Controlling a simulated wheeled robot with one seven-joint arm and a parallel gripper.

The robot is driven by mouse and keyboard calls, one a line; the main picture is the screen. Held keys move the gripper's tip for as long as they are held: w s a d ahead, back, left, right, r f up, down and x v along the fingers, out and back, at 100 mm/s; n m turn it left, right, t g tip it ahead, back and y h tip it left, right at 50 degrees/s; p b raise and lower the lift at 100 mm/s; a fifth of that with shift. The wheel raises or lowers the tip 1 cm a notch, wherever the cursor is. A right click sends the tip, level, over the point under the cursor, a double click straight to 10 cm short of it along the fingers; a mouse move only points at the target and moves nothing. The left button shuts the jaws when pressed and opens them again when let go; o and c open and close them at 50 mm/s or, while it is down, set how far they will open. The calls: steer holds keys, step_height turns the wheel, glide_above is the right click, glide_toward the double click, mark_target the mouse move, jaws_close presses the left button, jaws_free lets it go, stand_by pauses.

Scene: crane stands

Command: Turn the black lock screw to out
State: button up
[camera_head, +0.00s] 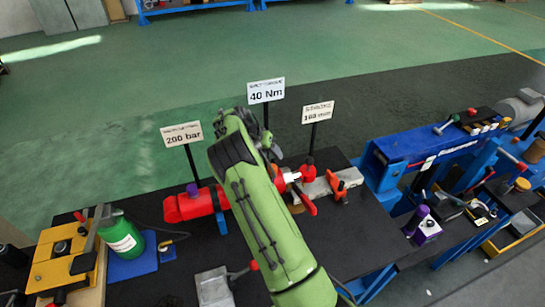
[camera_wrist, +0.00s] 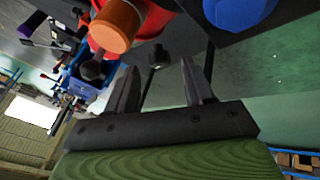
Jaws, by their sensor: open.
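A small black knob (camera_wrist: 158,56), which looks like the lock screw, shows in the wrist view just beyond the gap between my fingertips. A thin dark rod shows below it, and I cannot tell whether the two are joined. My gripper (camera_wrist: 157,78) is open, with one finger on each side of the gap and nothing between them. The knob appears apart from both fingers. In the head view my green arm hides the gripper and the knob. A red cylinder (camera_head: 190,205) lies on the black bench left of my arm, and red parts (camera_head: 307,173) show to its right.
An orange cylinder (camera_wrist: 115,27) and a dark ball (camera_wrist: 93,70) are close to my left finger in the wrist view. Sign posts stand behind the bench, including the 40 Nm sign (camera_head: 266,91). A green bottle (camera_head: 122,237) stands left, and a blue beam (camera_head: 420,145) is right.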

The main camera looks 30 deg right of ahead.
steer(key=shift+x, duration=1.2)
jaws_close()
